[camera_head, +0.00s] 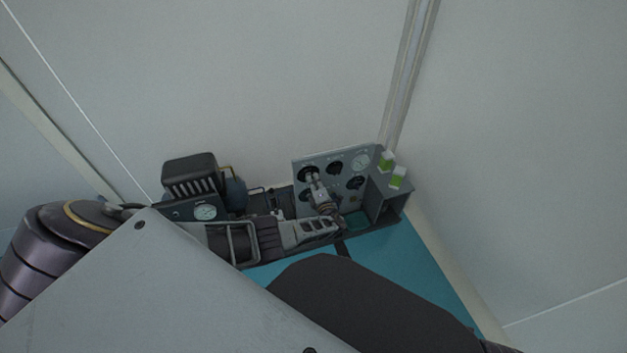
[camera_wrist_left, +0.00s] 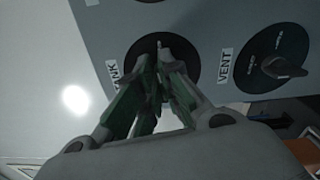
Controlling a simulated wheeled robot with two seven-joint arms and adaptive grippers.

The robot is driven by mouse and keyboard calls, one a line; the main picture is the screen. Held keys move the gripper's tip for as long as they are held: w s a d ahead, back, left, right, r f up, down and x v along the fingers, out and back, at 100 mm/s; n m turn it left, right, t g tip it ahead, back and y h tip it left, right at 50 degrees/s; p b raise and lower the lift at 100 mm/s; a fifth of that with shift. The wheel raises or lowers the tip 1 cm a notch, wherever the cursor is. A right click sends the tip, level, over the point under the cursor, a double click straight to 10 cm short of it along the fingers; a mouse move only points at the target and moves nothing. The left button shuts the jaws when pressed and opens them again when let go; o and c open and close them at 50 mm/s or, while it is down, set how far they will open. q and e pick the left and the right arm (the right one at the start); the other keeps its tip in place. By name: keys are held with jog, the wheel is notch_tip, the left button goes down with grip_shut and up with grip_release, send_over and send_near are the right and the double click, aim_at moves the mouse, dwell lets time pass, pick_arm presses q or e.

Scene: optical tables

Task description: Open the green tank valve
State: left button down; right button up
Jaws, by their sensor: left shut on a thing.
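The grey control panel (camera_head: 337,163) stands upright against the wall, with black round dials and gauges. In the left wrist view, a black round dial (camera_wrist_left: 189,52) sits beside a label (camera_wrist_left: 116,74) that is partly covered and reads "ANK". My left gripper (camera_wrist_left: 160,75) is at this dial, its two greenish fingers drawn together over the middle and shut on the valve knob. The knob itself is mostly hidden by the fingers. In the head view, the left gripper (camera_head: 314,180) reaches the upper left dial of the panel. My right gripper is not in view.
A second black dial (camera_wrist_left: 272,58) labelled "VENT" lies just right in the wrist view. In the head view, a dark finned machine (camera_head: 190,174) stands left of the panel, and green-and-white items (camera_head: 398,178) sit on a grey box at right.

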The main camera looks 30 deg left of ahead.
pick_arm(q)
jog(key=shift+d+f+m, duration=0.1)
jog(key=shift+m, duration=1)
jog(key=c, duration=1.6)
grip_release()
jog(key=shift+s+d, duration=0.1)
jog(key=v, duration=1.1)
jog(key=shift+s+d, duration=0.25)
